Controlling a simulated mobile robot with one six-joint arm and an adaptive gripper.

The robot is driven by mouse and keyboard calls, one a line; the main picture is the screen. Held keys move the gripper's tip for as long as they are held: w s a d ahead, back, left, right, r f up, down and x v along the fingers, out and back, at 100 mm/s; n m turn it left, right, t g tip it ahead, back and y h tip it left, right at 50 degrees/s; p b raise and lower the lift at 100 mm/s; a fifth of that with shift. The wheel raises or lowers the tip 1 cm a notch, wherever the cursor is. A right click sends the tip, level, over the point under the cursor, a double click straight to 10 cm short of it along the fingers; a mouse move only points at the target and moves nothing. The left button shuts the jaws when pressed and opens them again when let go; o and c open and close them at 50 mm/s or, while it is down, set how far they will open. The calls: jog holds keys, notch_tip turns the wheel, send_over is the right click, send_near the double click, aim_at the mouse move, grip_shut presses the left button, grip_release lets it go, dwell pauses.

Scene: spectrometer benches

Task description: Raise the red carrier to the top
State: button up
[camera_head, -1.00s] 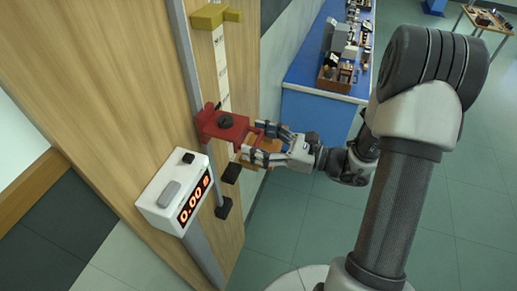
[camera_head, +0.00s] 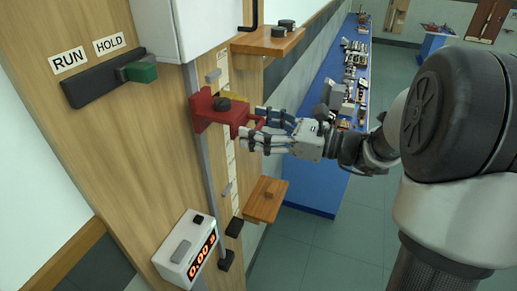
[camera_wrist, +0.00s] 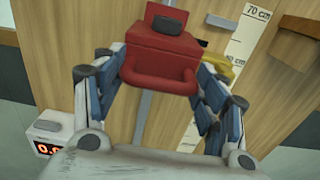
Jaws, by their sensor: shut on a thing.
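The red carrier (camera_head: 218,110), with a dark knob on top, sits on the upright metal rail (camera_head: 207,165) of the wooden board. It is about level with a yellow bracket (camera_head: 232,91), partly hidden behind it. My gripper (camera_head: 256,125) is shut on the carrier from the right. In the wrist view, the red carrier (camera_wrist: 165,45) is straight ahead. Its red loop handle (camera_wrist: 160,82) lies between the fingers of my gripper (camera_wrist: 160,76). The exact finger contact is hard to make out.
A white box (camera_head: 190,30) covers the rail's upper part. A RUN/HOLD switch with a green handle (camera_head: 138,71) is at upper left. Wooden shelves stick out above (camera_head: 268,42) and below (camera_head: 266,200). A timer (camera_head: 187,250) reads 0.00. A blue bench (camera_head: 315,180) stands behind right.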

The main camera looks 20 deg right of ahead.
notch_tip(320, 180, up, 6)
jog(key=shift+r, duration=0.25)
